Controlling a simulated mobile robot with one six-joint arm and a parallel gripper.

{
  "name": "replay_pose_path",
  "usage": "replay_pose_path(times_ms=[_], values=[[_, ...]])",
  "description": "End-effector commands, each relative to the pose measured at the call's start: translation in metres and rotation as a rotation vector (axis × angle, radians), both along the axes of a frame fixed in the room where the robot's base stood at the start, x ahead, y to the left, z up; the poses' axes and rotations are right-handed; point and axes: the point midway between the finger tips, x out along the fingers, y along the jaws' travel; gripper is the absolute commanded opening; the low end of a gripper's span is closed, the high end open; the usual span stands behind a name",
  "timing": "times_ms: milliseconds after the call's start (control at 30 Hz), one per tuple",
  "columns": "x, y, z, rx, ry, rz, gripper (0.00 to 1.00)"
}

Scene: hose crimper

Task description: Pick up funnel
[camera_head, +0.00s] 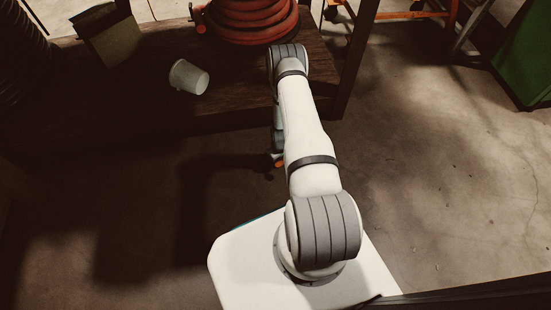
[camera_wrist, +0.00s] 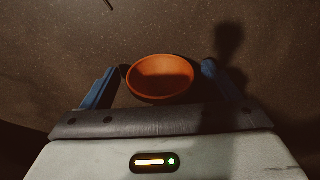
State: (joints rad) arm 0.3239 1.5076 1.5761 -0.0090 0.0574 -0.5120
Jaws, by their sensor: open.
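The funnel (camera_wrist: 160,77), an orange round piece with a wide open mouth, lies between the two blue fingers of my gripper (camera_wrist: 159,68) in the wrist view. The fingers are spread, with a gap visible on each side of it. Its lower part and spout are hidden. In the head view only a small bit of orange (camera_head: 280,163) shows beside my forearm, below the bench edge. My arm hides most of my gripper there.
A dark wooden bench (camera_head: 150,75) holds a white cup (camera_head: 188,77) lying tilted and a coiled red hose (camera_head: 252,20). A bench leg (camera_head: 352,75) stands right of my arm. A green cabinet (camera_head: 525,60) is at the far right. The concrete floor (camera_head: 450,180) between is clear.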

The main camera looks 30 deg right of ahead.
Motion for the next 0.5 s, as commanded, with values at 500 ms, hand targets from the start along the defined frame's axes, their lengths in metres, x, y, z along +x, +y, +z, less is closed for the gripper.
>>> replay_pose_path(times_ms=[500], values=[[-0.0003,-0.0007,0.0011,0.000,0.000,-0.001,0.47]])
